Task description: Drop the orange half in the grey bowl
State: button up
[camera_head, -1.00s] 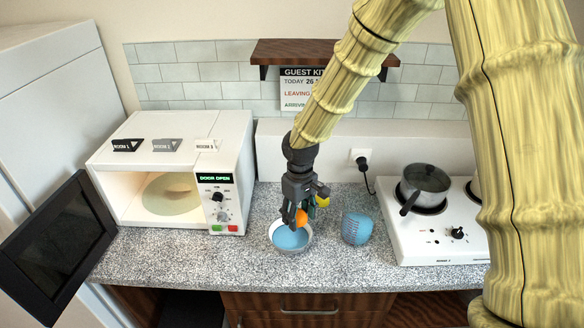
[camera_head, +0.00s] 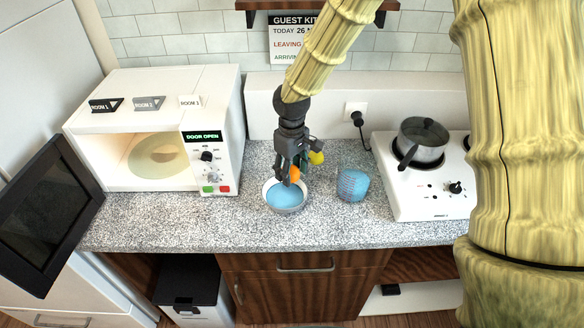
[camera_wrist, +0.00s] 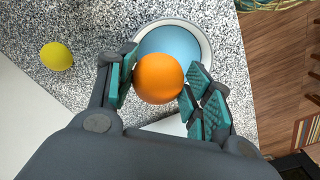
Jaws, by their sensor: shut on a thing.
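The orange half (camera_wrist: 158,78) is between the two teal-padded fingers of my gripper (camera_wrist: 160,92) in the wrist view; its rounded side faces the camera. My gripper is shut on it. In the head view the orange half (camera_head: 295,173) hangs over the back part of the bowl, below my gripper (camera_head: 291,172). The bowl (camera_head: 286,209) has a pale grey outside and a blue inside, and stands on the counter. In the wrist view the bowl's rim (camera_wrist: 209,47) shows behind the orange half, which hides part of it.
A yellow lemon-like fruit (camera_head: 317,158) lies behind the bowl to the right. A blue patterned cup-like object (camera_head: 353,185) stands right of the bowl. A microwave (camera_head: 160,120) with its door open is at left. A hob (camera_head: 430,180) with a pot (camera_head: 422,140) is at right.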

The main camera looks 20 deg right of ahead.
aim_at(292, 169)
jog(key=shift+s+f, duration=0.1)
jog(key=shift+f, duration=0.15)
jog(key=shift+w+a+f, duration=0.1)
jog(key=shift+w+f, duration=0.05)
jog(key=shift+w, duration=0.05)
jog(key=o, duration=1.5)
jog(key=shift+s, duration=0.15)
notch_tip(292, 169, up, 12)
jog(key=shift+r, duration=0.1)
